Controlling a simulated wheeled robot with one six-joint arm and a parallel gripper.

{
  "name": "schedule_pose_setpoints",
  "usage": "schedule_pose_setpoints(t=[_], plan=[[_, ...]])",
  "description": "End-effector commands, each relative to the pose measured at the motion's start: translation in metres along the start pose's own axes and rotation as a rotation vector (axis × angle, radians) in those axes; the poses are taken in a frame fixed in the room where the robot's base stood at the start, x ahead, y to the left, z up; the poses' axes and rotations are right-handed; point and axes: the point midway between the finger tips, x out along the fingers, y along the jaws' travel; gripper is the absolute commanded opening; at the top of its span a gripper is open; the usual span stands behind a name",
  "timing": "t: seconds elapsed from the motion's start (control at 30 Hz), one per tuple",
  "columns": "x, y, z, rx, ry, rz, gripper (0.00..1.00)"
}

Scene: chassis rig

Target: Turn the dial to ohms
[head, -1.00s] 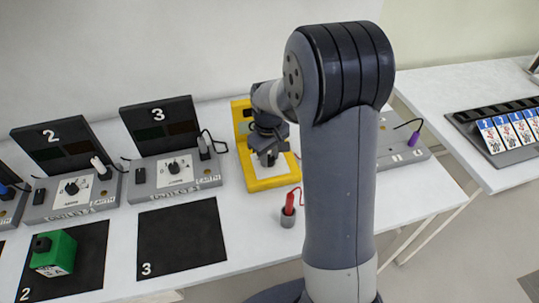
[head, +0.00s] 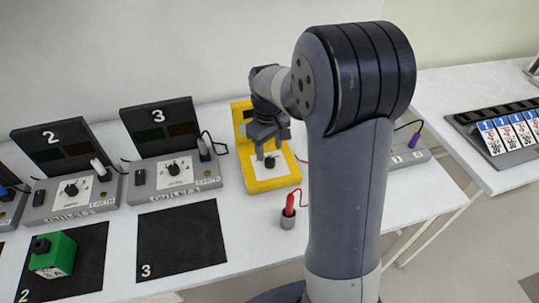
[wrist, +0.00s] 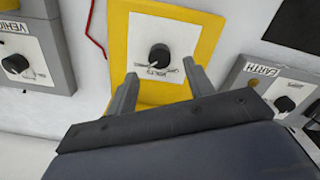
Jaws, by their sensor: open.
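The yellow meter (head: 262,186) stands on the white table, and its yellow frame fills the top middle of the wrist view (wrist: 118,45). Its round black dial (wrist: 160,57) sits on a white label plate with small lettering. One word below the dial reads like VOLTS; the others are too small to read, and the dial's exact setting is unclear. The dial also shows just below the fingers in the head view (head: 270,162). My gripper (wrist: 160,70) is open and empty, its fingers apart on either side of the dial in the picture. It appears above the dial, not touching it.

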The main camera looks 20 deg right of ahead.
Motion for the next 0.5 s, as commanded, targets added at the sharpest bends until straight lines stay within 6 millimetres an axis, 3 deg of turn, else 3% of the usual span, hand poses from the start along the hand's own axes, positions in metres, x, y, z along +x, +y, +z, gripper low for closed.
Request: schedule_pose_setpoints(t=[0.23, 0.5], plan=[[-0.047, 0.0, -0.001, 0.0, 0.003, 0.001, 0.5], [-0.064, 0.0, 0.0, 0.0, 0.0, 0.0, 0.5]])
